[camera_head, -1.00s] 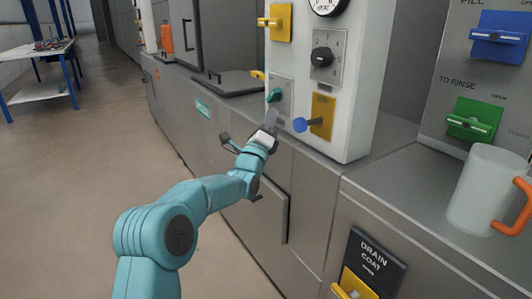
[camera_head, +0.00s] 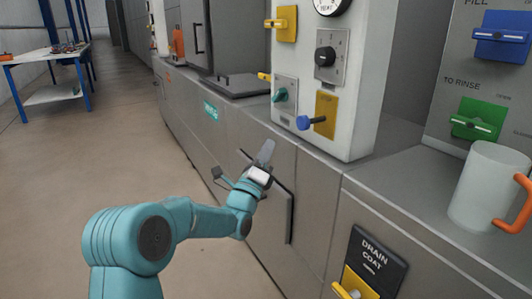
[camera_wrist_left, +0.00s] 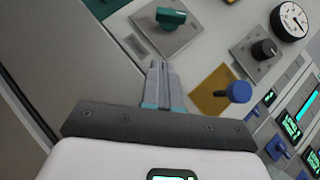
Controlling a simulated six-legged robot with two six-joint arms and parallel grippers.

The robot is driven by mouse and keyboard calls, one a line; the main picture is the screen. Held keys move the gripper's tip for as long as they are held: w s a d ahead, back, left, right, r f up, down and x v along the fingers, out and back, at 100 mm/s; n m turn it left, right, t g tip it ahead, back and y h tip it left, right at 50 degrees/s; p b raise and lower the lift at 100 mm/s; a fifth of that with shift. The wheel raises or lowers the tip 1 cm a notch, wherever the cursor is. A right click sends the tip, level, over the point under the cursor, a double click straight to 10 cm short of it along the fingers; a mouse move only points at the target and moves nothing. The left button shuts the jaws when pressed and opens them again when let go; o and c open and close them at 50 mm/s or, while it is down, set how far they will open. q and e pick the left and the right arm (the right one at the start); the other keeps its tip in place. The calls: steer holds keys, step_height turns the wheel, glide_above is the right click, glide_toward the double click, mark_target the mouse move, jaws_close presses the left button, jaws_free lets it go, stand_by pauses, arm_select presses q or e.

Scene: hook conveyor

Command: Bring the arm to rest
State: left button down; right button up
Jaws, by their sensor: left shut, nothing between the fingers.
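My left arm is teal and comes in from the lower left of the head view. Its gripper (camera_head: 265,153) is in front of the grey cabinet fronts, below the white control panel, and touches nothing that I can see. In the left wrist view the two grey fingers (camera_wrist_left: 160,80) lie together, shut and empty. Beyond them are a teal knob (camera_wrist_left: 170,18) and a blue-tipped lever on a yellow plate (camera_wrist_left: 212,92). My right gripper is not in view.
The white control panel (camera_head: 352,110) stands on the counter, with a blue lever knob (camera_head: 303,122) sticking out. A white mug with an orange handle (camera_head: 483,185) stands on the right. A blue-framed table (camera_head: 45,55) is far left. The floor at left is clear.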

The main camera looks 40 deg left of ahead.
arm_select(q)
steer(key=shift+s+d+f, duration=0.1)
steer(key=shift+s+f, duration=0.15)
steer(key=shift+s, duration=0.15)
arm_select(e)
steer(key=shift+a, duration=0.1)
